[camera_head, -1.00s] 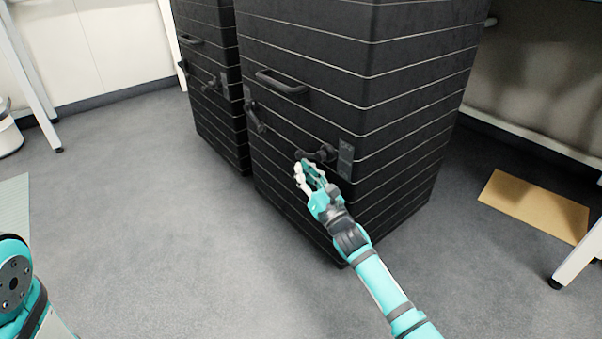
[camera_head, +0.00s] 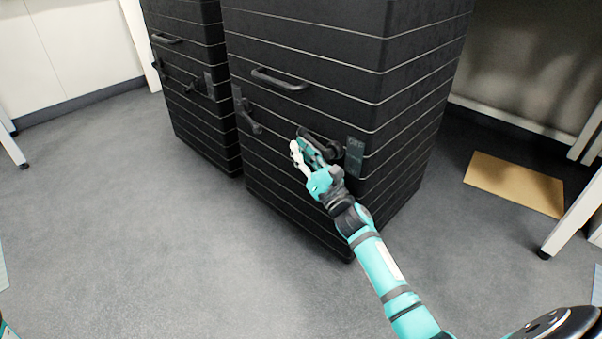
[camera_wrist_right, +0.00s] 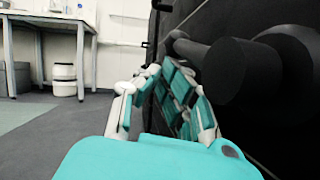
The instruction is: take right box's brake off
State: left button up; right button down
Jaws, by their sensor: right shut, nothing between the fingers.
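The right box (camera_head: 300,40) is a tall black box with thin white stripes. On its lower front, at the right, is a dark brake lever (camera_head: 333,150) beside a labelled plate (camera_head: 354,157). The lever's left end slants upward. My right gripper (camera_head: 299,146) is shut and empty at the lever's left end, partly covering it. In the right wrist view the lever's dark round parts (camera_wrist_right: 225,70) lie just right of my fingers (camera_wrist_right: 152,72). I cannot tell whether they touch. My left gripper is out of view.
A pull handle (camera_head: 280,81) and a second lever (camera_head: 248,115) are on the same front. A similar black box (camera_head: 190,40) stands to the left. A brown board (camera_head: 514,184) lies on the floor at right near a white table leg (camera_head: 575,215). The floor in front is clear.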

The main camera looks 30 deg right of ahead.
jog(key=shift+w+r+t+b, duration=0.1)
jog(key=shift+r+t+b, duration=0.6)
jog(key=shift+b, duration=0.55)
jog(key=shift+d, duration=0.1)
